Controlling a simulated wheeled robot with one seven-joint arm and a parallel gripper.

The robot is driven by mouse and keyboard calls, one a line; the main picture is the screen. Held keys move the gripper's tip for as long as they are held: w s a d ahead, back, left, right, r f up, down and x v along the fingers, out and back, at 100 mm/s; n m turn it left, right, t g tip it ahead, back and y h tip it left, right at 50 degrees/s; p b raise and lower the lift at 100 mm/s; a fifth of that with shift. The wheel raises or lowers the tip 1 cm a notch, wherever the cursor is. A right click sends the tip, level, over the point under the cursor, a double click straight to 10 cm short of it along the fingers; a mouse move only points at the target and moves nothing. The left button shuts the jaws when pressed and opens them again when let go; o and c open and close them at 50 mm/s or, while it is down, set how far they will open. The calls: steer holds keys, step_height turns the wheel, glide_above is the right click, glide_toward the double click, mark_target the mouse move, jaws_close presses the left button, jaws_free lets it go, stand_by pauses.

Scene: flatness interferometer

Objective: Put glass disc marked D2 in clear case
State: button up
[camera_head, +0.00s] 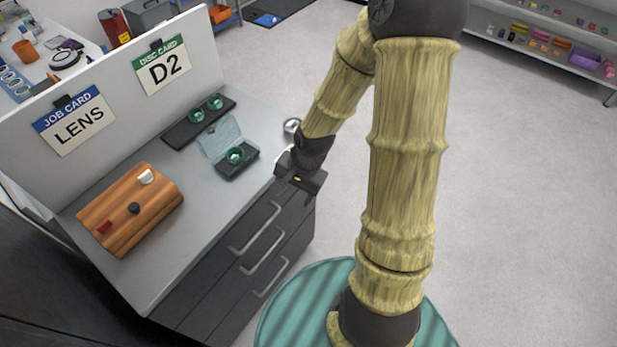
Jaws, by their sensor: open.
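A small case with a raised clear lid (219,137) and a dark base (232,172) stands open on the grey counter. A green-edged glass disc (236,155) sits in its base. Behind it, a long dark tray (180,133) holds two more green-edged glass discs, one on the left (196,115) and one on the right (214,102). Marks on the discs are too small to read. My gripper (299,180) is open at the counter's right edge, right of the case and apart from it. Its fingers are hard to make out. No disc shows in it.
A disc card (163,66) reading D2 and a job card (75,120) reading LENS hang on the white back panel. A wooden block (125,222) with white, black and red pieces stands front left. A silvery round object (291,126) is beside my arm.

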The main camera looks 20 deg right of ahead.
steer(key=s+d+r+n+h, duration=0.1)
steer(key=s+r+n, duration=0.1)
steer(key=r+n, duration=0.2)
steer(key=s+r+n+t+h, duration=0.1)
steer(key=s+r+n, duration=0.2)
steer(key=r+n, duration=0.2)
step_height(320, 180, up, 2)
steer(key=shift+s+d, duration=0.3)
steer(key=shift+d, duration=0.1)
steer(key=shift+c, duration=0.5)
